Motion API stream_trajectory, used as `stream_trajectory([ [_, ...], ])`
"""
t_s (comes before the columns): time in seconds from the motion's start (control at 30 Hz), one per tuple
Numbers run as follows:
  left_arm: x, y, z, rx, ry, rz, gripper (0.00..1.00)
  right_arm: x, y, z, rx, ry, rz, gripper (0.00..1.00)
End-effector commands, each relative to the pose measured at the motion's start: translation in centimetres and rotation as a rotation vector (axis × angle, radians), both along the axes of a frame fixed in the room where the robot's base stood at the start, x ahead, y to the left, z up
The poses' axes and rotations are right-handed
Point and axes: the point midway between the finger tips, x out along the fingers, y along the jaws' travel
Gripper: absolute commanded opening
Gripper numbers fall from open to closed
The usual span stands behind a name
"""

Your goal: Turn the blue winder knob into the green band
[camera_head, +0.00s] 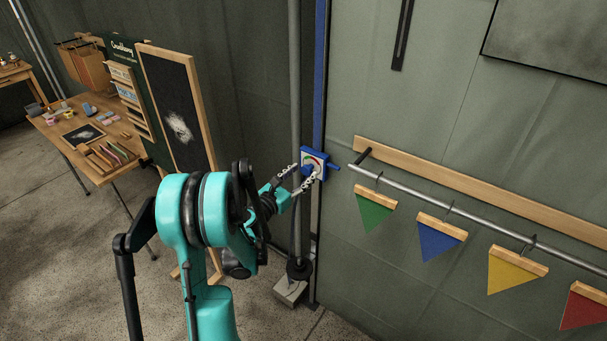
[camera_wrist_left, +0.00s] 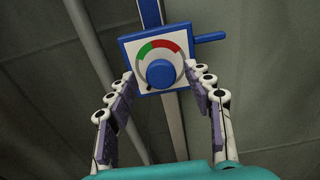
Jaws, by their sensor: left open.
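The winder is a blue box (camera_head: 333,167) on a blue upright post, with a white dial face and a blue side handle. In the left wrist view the blue knob (camera_wrist_left: 161,74) sits at the dial's middle. The green band (camera_wrist_left: 144,51) is at the dial's upper left, and a red band (camera_wrist_left: 170,47) is at its upper right. A small dark mark shows at the knob's lower left. My left gripper (camera_head: 303,174) is open in front of the dial, its fingers (camera_wrist_left: 164,84) either side of the knob; contact cannot be told. My right gripper is out of view.
A rail (camera_head: 465,217) with several coloured pennants runs along the wall to the right. A chalkboard stand (camera_head: 172,110) and a wooden table (camera_head: 98,172) with goods stand to the left. A grey pole rises beside the winder from a foot block (camera_head: 290,291).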

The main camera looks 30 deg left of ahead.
Motion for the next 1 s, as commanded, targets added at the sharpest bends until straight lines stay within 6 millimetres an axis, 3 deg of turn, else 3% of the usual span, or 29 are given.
stream_trajectory([
  [0.13,1.15,-0.18,-0.02,0.001,0.0,-0.002,0.52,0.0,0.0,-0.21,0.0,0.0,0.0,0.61],
  [0.4,1.33,-0.15,0.05,0.002,0.001,0.0,0.52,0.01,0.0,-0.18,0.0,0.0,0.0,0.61],
  [0.47,1.32,-0.15,0.05,0.002,0.001,-0.001,0.39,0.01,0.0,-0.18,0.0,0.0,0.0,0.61],
  [0.6,1.31,-0.16,0.05,0.002,0.001,-0.001,0.03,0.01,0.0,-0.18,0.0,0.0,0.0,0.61],
  [1.0,1.32,-0.18,0.0,0.055,-0.004,-0.001,0.03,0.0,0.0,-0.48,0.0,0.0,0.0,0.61],
])
